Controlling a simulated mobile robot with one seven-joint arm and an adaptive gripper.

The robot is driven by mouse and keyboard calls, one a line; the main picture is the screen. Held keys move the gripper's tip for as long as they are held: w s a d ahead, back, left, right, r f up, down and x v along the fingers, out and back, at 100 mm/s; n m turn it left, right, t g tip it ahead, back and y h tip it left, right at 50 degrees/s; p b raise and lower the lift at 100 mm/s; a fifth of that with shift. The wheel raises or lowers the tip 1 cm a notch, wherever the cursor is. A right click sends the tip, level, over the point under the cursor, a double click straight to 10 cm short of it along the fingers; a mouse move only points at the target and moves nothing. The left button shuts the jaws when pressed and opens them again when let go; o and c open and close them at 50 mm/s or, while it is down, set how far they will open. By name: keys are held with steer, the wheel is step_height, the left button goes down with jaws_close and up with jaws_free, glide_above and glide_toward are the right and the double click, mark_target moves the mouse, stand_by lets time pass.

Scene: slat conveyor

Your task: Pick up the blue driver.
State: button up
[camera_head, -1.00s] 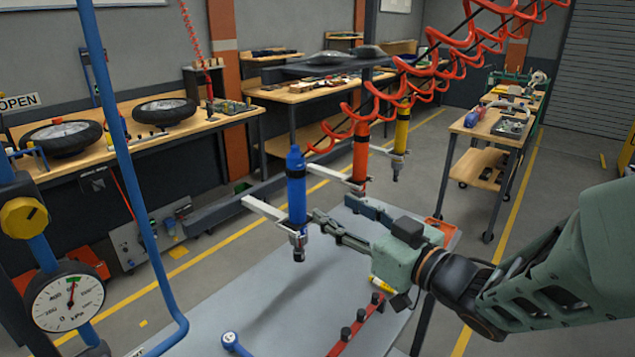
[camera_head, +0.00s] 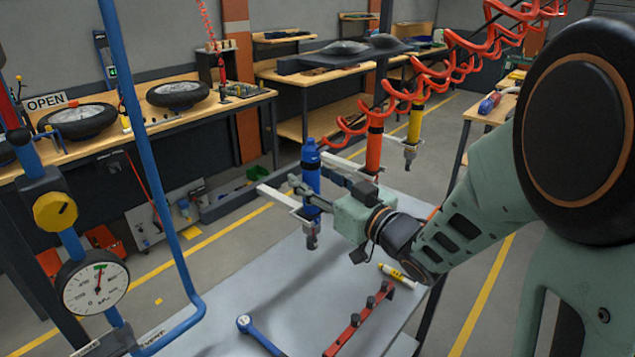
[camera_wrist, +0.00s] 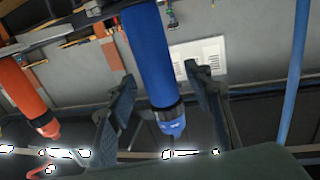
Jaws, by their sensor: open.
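The blue driver (camera_head: 311,178) hangs upright in a pale holder arm (camera_head: 281,198), its lower end showing below the holder. My gripper (camera_head: 309,171) is open, with its fingers at the driver's upper body, one on each side. In the wrist view the blue driver (camera_wrist: 150,55) appears upside down between the two fingers of my gripper (camera_wrist: 161,76). Gaps show on both sides of it, so the fingers look apart from the driver. Part of its body is hidden by a finger in the head view.
An orange driver (camera_head: 373,150) and a yellow driver (camera_head: 414,124) hang close behind to the right. A red coiled hose (camera_head: 425,97) runs above them. A blue pipe with a gauge (camera_head: 95,287) stands at left. The grey table (camera_head: 225,300) below holds a red rack (camera_head: 352,330) and a blue-handled tool (camera_head: 260,335).

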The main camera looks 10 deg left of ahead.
steer(key=shift+w+a, duration=0.25)
steer(key=shift+a, duration=0.05)
jaws_close()
steer(key=shift+r, duration=0.1)
steer(key=shift+r, duration=0.1)
